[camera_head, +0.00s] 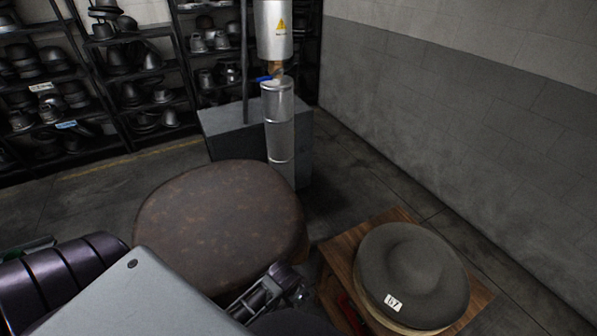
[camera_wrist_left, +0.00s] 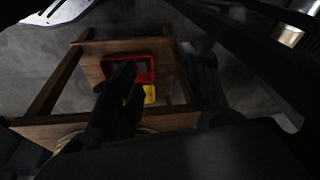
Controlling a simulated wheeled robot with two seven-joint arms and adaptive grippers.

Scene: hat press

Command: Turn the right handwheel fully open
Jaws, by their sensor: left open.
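I cannot make out a handwheel for certain in either view. My left gripper (camera_wrist_left: 126,88) shows in the left wrist view as two dark fingers, open, with nothing seen between them. The fingers overlap a red open frame (camera_wrist_left: 151,66) and a yellow piece (camera_wrist_left: 150,94) at a wooden stand; I cannot tell whether they touch. In the head view the left arm comes in from the lower left, and its metal parts show at the bottom middle. My right gripper is not in view.
A wooden stand (camera_head: 481,296) holds a dark felt hat (camera_head: 411,266) with a numbered tag. A round brown surface (camera_head: 222,211) lies at the middle. Behind it stand a grey cabinet (camera_head: 229,137) and a metal pipe (camera_head: 279,122) with a blue lever (camera_head: 263,79). Shelves line the back.

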